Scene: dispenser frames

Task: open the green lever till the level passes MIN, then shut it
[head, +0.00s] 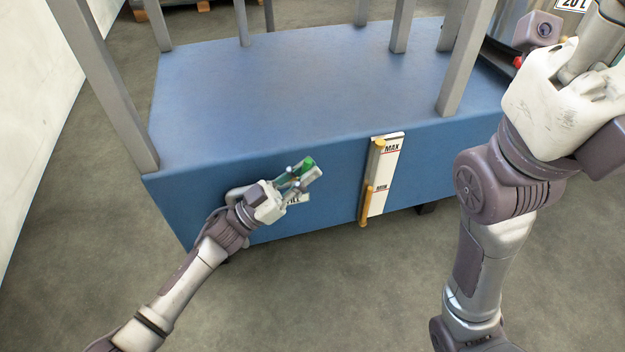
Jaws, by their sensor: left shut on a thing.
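The green lever (307,165) is on the front face of the blue dispenser frame (300,70). My left gripper (298,176) is shut on it, and its fingers hide part of the lever. A white label, partly covered and seemingly reading FILL (294,199), sits just below. To the right is the level gauge (379,175), an upright tube beside a white strip marked MAX near the top and MIN lower down. Amber shows in the lower tube up to about the MIN mark; the exact level is too small to tell.
A metal vessel labelled 20 L (510,25) stands at the upper right, partly behind my right arm. A white wall (50,90) runs along the left. Grey floor lies in front.

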